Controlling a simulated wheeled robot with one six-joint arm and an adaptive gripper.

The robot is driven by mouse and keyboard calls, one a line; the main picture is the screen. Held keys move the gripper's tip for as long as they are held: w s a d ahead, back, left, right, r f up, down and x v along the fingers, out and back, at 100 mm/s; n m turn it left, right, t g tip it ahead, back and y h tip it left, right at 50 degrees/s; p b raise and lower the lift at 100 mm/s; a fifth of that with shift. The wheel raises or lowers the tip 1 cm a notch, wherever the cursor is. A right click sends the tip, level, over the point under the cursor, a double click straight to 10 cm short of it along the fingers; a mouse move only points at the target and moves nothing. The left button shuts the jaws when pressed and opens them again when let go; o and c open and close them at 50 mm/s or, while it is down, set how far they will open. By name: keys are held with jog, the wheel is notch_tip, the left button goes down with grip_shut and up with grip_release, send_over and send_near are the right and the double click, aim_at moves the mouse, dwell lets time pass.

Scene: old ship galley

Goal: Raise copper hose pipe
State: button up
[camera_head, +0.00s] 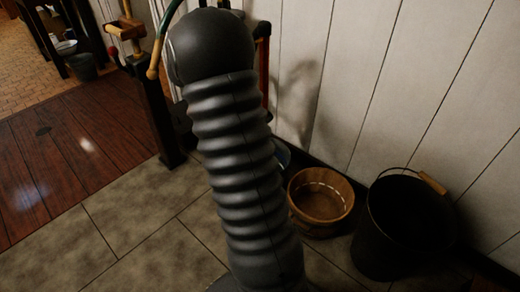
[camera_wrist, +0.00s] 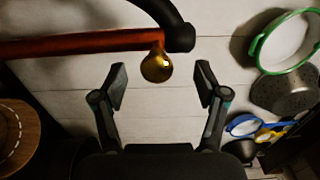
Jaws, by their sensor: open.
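In the wrist view, my gripper (camera_wrist: 162,82) is open and empty, with its two fingers apart in front of the white plank wall. A rounded golden-copper piece (camera_wrist: 157,66) shows just beyond the fingertips, roughly between them. It lies by the black-ended part of a long orange-red bar (camera_wrist: 80,44). I cannot tell whether this piece is an end of the copper hose pipe. In the head view, a green hose (camera_head: 169,18) with a copper-coloured end (camera_head: 155,62) hangs left of my arm. My arm hides my gripper there.
A wooden tub (camera_head: 321,228) and a black bucket (camera_head: 403,262) stand on the floor along the wall. Green-rimmed cookware (camera_wrist: 262,50) and blue-rimmed pieces (camera_wrist: 243,124) are at the right of the wrist view. The tiled floor at left is clear.

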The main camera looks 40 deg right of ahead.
jog(key=a+b, duration=0.2)
jog(key=a, duration=0.7)
jog(key=shift+s+a, duration=0.25)
jog(key=shift+s, duration=0.15)
